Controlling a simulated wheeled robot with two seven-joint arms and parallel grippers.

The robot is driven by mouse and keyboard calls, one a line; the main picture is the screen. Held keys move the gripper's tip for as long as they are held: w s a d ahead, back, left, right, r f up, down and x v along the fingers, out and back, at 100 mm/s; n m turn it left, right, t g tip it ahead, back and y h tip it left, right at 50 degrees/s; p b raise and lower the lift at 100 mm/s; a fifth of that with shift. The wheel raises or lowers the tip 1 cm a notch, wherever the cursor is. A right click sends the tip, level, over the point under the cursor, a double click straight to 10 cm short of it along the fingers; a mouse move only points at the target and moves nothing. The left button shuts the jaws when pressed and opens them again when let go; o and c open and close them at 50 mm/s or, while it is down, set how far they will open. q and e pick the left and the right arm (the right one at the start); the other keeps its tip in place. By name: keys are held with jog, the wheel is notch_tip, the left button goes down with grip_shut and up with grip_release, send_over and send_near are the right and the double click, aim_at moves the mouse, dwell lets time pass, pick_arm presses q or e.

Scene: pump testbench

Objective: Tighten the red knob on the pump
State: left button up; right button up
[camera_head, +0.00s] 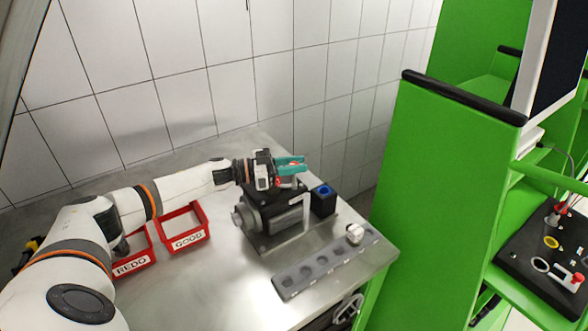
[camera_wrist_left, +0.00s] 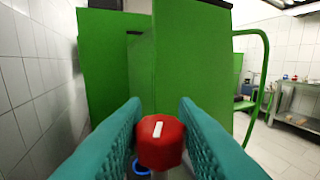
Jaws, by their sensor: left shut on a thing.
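The left gripper is shut on the red knob. In the head view the fingers and wrist mostly hide the knob. My right gripper is not in view.
Red bins marked REDO (camera_head: 131,266) and GOOD (camera_head: 187,240) stand left of the pump. A dark block with a blue top (camera_head: 323,202) is right of it. A grey strip with round recesses (camera_head: 300,279) holds a pale part (camera_head: 355,233). A green cabinet (camera_head: 445,190) rises at right.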

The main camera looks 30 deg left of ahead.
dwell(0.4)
pick_arm(q)
jog(key=o, duration=1)
jog(key=shift+c, duration=0.2)
jog(key=shift+s+a+f, duration=0.15)
jog(key=shift+s+a, duration=0.15)
jog(key=b+v, duration=0.4)
jog(key=v, duration=0.6)
jog(key=shift+a, duration=0.2)
jog(key=shift+s+a, duration=0.25)
jog(key=shift+s, duration=0.05)
